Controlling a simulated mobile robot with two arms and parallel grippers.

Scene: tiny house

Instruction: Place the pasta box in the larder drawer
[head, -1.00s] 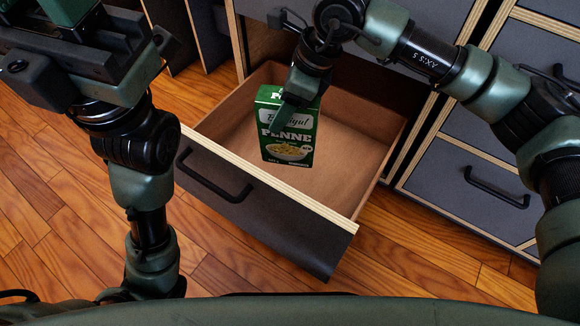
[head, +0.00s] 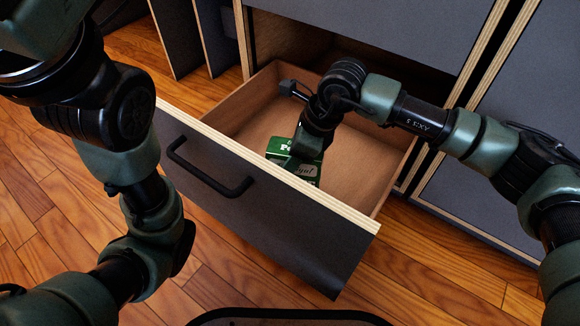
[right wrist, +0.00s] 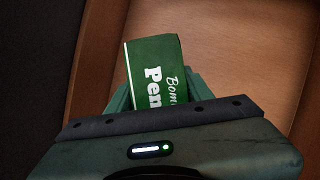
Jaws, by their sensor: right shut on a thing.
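The green pasta box (head: 308,170) is inside the open larder drawer (head: 228,125), just behind its front panel. Its lower part is hidden by the drawer front, so I cannot tell whether it touches the drawer floor. My right gripper (head: 303,150) reaches down into the drawer from above and is shut on the box. The right wrist view shows the box (right wrist: 155,75) between the fingers (right wrist: 155,95), with the brown drawer floor beyond. My left arm is at the left of the head view; its gripper is outside the picture.
The drawer is pulled out from a dark cabinet (head: 380,30) with pale plywood edges. Its front has a black handle (head: 205,175). The drawer floor right of the box is bare. Wooden floor (head: 230,285) lies in front. A closed cabinet front (head: 500,100) stands to the right.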

